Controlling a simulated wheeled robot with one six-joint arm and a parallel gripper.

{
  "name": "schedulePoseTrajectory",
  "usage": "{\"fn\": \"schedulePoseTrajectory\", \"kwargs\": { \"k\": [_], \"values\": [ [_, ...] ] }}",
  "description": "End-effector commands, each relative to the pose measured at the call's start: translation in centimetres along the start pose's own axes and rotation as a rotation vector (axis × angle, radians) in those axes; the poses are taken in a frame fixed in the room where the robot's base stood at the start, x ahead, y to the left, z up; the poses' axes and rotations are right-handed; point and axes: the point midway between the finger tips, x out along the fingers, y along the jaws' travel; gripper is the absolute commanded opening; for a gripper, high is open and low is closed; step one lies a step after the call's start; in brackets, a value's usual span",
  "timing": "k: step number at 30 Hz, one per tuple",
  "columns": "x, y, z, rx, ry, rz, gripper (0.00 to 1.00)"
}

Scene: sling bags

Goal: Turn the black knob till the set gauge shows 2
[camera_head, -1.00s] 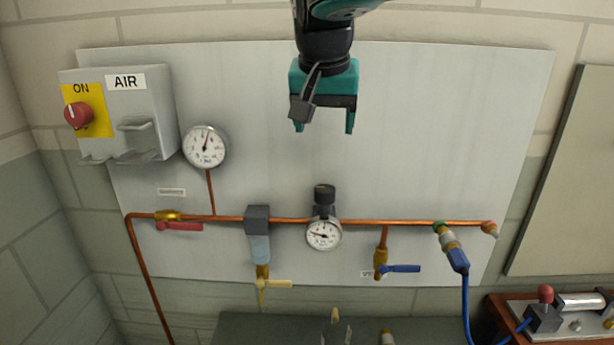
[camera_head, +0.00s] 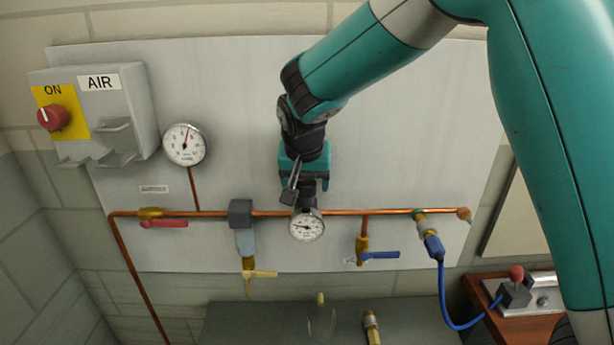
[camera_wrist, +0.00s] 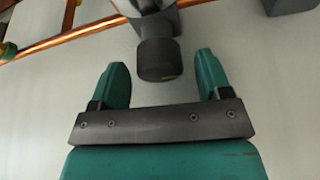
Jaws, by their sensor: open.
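The black knob (camera_wrist: 159,60) shows in the wrist view between and slightly beyond the fingertips of my gripper (camera_wrist: 160,62). The fingers are open, one on each side of the knob, with a gap on both sides. In the head view my gripper (camera_head: 304,182) hangs right above the regulator and mostly hides the knob. The set gauge (camera_head: 307,226) is a small round white dial below the knob, on the copper pipe. Its needle points to the left; the numbers are too small to read.
A larger gauge (camera_head: 184,145) is up left, near the AIR switch box (camera_head: 95,115). A filter (camera_head: 243,228) stands left of the regulator and a blue-handled valve (camera_head: 378,255) to its right. The copper pipe (camera_head: 200,214) runs across the panel.

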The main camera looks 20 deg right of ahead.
Motion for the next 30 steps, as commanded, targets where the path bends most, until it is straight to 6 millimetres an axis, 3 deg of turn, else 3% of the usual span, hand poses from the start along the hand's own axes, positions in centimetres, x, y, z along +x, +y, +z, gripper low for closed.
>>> {"fn": "schedulePoseTrajectory", "kwargs": {
  "k": [11, 17, 23, 30],
  "values": [
    [0.55, 0.1, -0.04, 0.002, 0.001, 0.0, 0.69],
    [0.53, 0.11, -0.04, 0.002, 0.001, 0.0, 0.23],
    [0.71, 0.19, -0.03, -0.038, 0.001, -0.017, 0.22],
    [0.84, 0.33, -0.08, -0.306, 0.003, -0.129, 0.22]
  ]
}}
